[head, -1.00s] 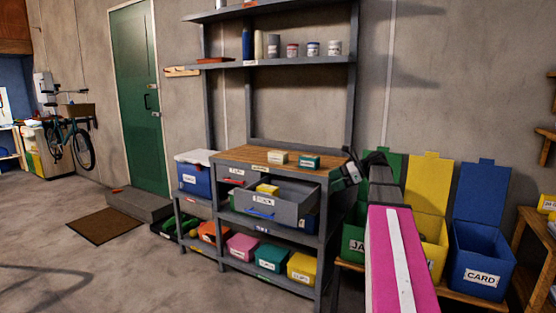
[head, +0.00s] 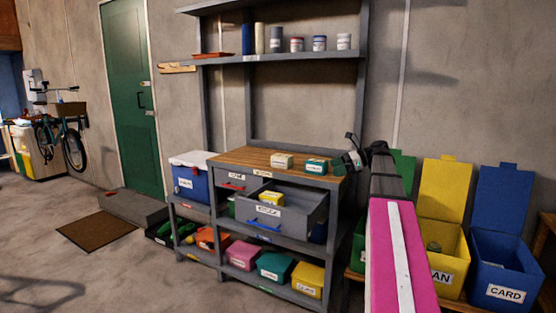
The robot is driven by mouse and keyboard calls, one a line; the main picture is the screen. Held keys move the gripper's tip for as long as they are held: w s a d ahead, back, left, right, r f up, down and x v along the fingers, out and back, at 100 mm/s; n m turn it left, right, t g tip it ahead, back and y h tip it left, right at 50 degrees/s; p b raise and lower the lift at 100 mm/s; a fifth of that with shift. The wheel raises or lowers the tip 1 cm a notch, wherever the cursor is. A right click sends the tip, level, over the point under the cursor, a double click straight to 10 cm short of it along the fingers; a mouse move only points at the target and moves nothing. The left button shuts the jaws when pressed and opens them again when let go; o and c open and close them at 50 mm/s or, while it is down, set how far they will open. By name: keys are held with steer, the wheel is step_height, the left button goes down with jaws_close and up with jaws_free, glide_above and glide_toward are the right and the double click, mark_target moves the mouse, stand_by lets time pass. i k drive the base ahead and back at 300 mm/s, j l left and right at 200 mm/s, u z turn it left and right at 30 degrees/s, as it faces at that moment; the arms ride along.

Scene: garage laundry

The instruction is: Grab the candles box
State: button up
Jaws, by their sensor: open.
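Three small boxes could be the candles box; their labels are too small to read. A cream box (head: 282,161) and a green box (head: 316,166) stand on the wooden workbench top (head: 240,156). A yellow box (head: 271,198) sits in the pulled-out grey drawer (head: 297,218). My gripper (head: 350,155) is open, beyond the end of my pink arm, at the right end of the bench. In the picture it lies just right of the green box, and I see nothing in it. Its fingers are small and partly hidden by the arm.
The open drawer juts out from the bench front. A blue-and-white cooler (head: 191,175) stands left of it; pink (head: 242,254), teal (head: 274,266) and yellow (head: 308,279) bins fill the lower shelf. Open yellow (head: 446,262) and blue (head: 503,270) lidded bins stand right.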

mark_target(284, 161)
steer(key=i+j, duration=0.15)
steer(key=i, duration=0.4)
steer(key=i+j, duration=0.2)
steer(key=i, duration=0.3)
